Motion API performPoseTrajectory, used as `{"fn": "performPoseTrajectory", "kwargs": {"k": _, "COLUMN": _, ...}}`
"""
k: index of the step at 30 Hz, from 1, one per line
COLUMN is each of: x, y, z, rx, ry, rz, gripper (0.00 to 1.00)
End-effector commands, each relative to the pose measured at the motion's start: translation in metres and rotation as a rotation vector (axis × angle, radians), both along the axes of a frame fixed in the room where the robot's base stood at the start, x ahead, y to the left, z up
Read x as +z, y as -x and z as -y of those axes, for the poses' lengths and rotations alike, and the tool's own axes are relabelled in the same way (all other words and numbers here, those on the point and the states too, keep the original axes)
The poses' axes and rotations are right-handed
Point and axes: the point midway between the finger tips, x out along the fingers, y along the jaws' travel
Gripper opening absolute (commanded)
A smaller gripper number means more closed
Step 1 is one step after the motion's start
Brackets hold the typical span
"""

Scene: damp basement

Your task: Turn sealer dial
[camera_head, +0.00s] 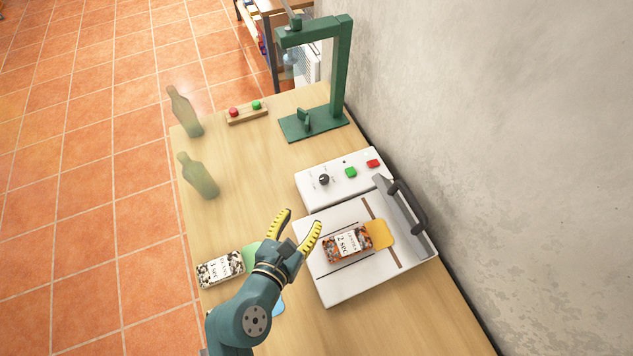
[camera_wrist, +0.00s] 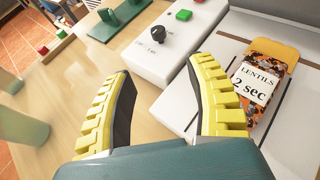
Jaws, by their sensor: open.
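The sealer (camera_head: 330,279) is a white machine with a flat bed, a raised dark-handled lid (camera_head: 407,208) and a control box (camera_head: 342,187) behind. Its black dial (camera_head: 323,180) sits at the left of the box, beside a green button and a red button. The dial also shows in the wrist view (camera_wrist: 158,34), ahead of my fingertips. A lentils bag (camera_head: 345,246) labelled "2 sec" lies on the bed and also shows in the wrist view (camera_wrist: 258,88). My gripper (camera_head: 298,228) is open and empty, in front of the control box and apart from the dial.
A "3 sec" bag (camera_head: 221,268) lies at the table's left edge, by a green item partly behind my arm. Two translucent green bottles (camera_head: 198,177) stand left. A green press stand (camera_head: 343,75) and a two-button block (camera_head: 246,114) are at the back. A wall borders the right.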

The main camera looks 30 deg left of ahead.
Motion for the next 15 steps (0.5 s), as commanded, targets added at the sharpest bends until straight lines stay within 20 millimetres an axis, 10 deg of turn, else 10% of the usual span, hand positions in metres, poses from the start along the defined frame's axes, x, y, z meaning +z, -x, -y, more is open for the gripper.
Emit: {"fn": "performPoseTrajectory", "kwargs": {"k": 15, "x": -0.038, "y": -0.098, "z": -0.009, "rx": -0.004, "ry": -0.007, "rz": 0.004, "gripper": 0.55}}
